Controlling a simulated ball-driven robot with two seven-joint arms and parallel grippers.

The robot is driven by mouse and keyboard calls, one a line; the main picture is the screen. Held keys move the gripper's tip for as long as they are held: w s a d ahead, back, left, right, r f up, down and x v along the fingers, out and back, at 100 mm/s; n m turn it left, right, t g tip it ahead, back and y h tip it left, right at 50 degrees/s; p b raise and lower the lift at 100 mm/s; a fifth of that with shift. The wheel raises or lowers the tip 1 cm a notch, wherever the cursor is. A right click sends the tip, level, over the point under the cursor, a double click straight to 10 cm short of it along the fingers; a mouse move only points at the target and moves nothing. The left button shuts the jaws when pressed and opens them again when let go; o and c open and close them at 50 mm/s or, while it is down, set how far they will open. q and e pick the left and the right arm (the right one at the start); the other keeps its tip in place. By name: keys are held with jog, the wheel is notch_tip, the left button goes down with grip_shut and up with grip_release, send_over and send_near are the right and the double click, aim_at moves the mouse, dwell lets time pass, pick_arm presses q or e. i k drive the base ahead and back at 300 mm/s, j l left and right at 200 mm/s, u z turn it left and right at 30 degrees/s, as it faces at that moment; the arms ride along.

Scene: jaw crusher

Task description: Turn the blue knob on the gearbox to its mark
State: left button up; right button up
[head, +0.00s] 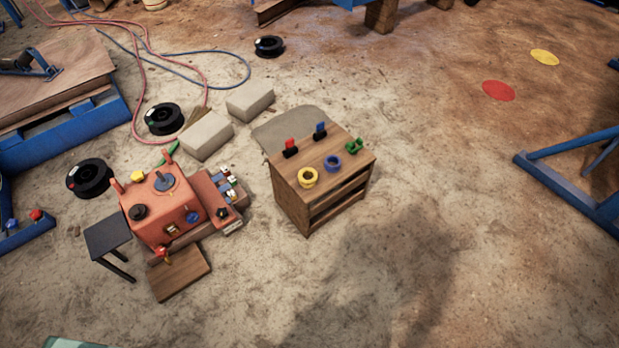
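The gearbox looks to be the red-orange box (155,215) at the left of the head view, standing low over the sandy floor. A small blue knob (193,216) sits on its side face, near the lower right corner. The knob's mark is too small to make out. A blue-grey round part (164,182) with an upright stem and a black knob (140,212) are on its top. Neither of my grippers is in view.
A wooden cabinet (322,165) with colored rings and clips stands right of the gearbox. A dark stool (107,234) and a wooden board (180,273) are close to the gearbox. Black spools and pale blocks lie behind. The floor at front right is clear.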

aim_at(193, 218)
jog(key=u, duration=1.3)
jog(key=i+j+z, duration=0.15)
jog(key=j+z, duration=0.4)
jog(key=j, duration=0.15)
jog(key=i+j+z, duration=0.15)
jog(key=j+z, duration=0.15)
jog(key=i+j+z, duration=0.1)
jog(key=i+j, duration=0.15)
jog(key=i, duration=0.25)
jog(key=i+j+z, duration=0.15)
jog(key=i+j, duration=0.15)
jog(key=i, duration=0.15)
